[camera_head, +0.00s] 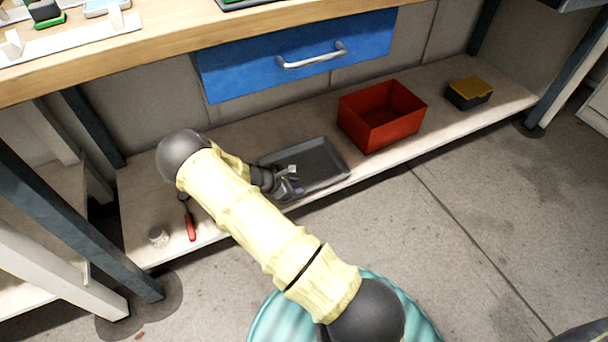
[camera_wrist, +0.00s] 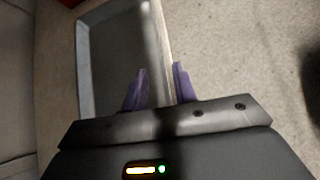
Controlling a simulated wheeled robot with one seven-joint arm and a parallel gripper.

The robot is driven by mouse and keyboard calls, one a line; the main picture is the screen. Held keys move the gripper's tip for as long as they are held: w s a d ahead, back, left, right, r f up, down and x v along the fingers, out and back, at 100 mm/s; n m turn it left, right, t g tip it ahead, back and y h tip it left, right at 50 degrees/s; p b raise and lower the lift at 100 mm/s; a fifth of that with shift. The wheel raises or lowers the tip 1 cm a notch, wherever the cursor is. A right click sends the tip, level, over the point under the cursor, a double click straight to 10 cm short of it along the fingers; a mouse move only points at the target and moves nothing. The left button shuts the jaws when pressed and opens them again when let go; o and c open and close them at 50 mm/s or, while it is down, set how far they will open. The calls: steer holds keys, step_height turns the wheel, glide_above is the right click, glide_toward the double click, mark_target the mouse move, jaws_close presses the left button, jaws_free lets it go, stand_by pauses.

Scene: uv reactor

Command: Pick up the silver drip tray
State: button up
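The silver drip tray (camera_head: 318,160) is a shallow grey rectangular tray lying on the low shelf under the workbench. In the wrist view the tray (camera_wrist: 108,50) fills the upper left, its rim running up between my fingers. My gripper (camera_head: 292,182) is at the tray's near left part, partly hidden by my arm in the head view. In the wrist view my gripper (camera_wrist: 160,67) has its two purple fingers apart, one over the tray's inside and one beyond its near wall. I cannot tell whether either finger touches the wall.
A red open bin (camera_head: 382,112) stands just right of the tray, with a small black and yellow box (camera_head: 469,92) further right. A red-handled tool (camera_head: 190,222) and a small clear jar (camera_head: 158,237) lie left. A blue drawer (camera_head: 295,58) hangs above. The floor in front is clear.

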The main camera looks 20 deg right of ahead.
steer(key=b+x, duration=0.3)
steer(key=x, duration=0.3)
steer(key=shift+f, duration=0.2)
steer(key=shift+w+d+f, duration=0.15)
steer(key=shift+d, duration=0.25)
steer(key=shift+f, duration=0.1)
steer(key=b+x, duration=0.4)
steer(key=shift+f, duration=0.2)
steer(key=shift+w+d+f+b, duration=0.1)
steer(key=shift+d+f+b, duration=0.1)
steer(key=shift+d+b, duration=0.2)
jaws_close()
steer(key=shift+r, duration=0.1)
